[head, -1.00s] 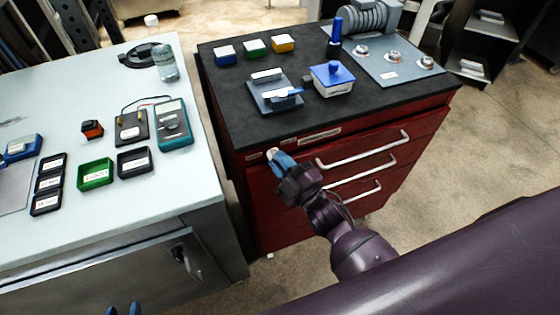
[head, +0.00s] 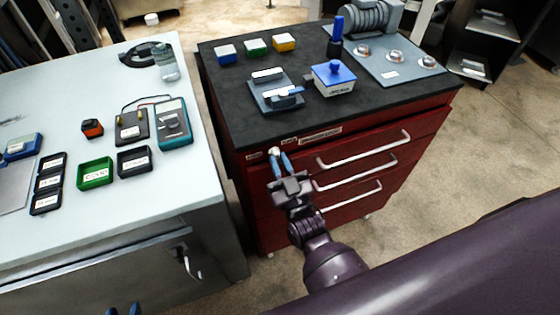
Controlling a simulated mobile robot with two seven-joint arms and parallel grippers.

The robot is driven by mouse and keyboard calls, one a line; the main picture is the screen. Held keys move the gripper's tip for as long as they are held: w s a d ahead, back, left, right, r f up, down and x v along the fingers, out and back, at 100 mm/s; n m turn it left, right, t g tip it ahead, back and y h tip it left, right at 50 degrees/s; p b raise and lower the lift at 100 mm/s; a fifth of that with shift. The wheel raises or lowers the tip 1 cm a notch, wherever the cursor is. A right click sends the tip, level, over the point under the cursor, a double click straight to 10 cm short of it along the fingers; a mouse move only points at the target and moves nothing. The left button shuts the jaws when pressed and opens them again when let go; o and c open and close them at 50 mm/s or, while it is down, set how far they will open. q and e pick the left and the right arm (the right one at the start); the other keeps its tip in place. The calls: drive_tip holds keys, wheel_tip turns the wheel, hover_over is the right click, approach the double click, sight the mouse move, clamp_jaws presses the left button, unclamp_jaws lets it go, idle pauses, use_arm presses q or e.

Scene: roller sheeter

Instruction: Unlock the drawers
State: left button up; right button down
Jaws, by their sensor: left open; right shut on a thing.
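The red drawer cabinet (head: 352,172) has a dark top and several drawers with silver bar handles, all closed. A small silver lock piece (head: 273,151) sits at the upper left of its front. My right gripper (head: 279,160) is at this piece, its blue fingertips shut on it. The fingers partly hide it, so I cannot tell a key from a lock knob. My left gripper (head: 123,310) is open at the bottom edge, with only its blue fingertips showing, far from the cabinet.
A pale workbench (head: 80,222) stands left of the cabinet, with a teal multimeter (head: 173,122) and a green tray (head: 95,173). The cabinet top holds a blue-lidded box (head: 334,77) and a grey motor-like machine (head: 365,17). Open floor lies to the right.

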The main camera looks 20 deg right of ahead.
drive_tip(key=shift+m+h, duration=0.4)
drive_tip(key=shift+m, duration=0.5)
drive_tip(key=c, duration=1.1)
unclamp_jaws()
drive_tip(key=shift+c, duration=0.2)
drive_tip(key=shift+s+f, duration=0.1)
drive_tip(key=v, duration=1)
drive_tip(key=shift+s+b, duration=0.25)
drive_tip(key=shift+b, duration=0.05)
drive_tip(key=shift+f, duration=0.1)
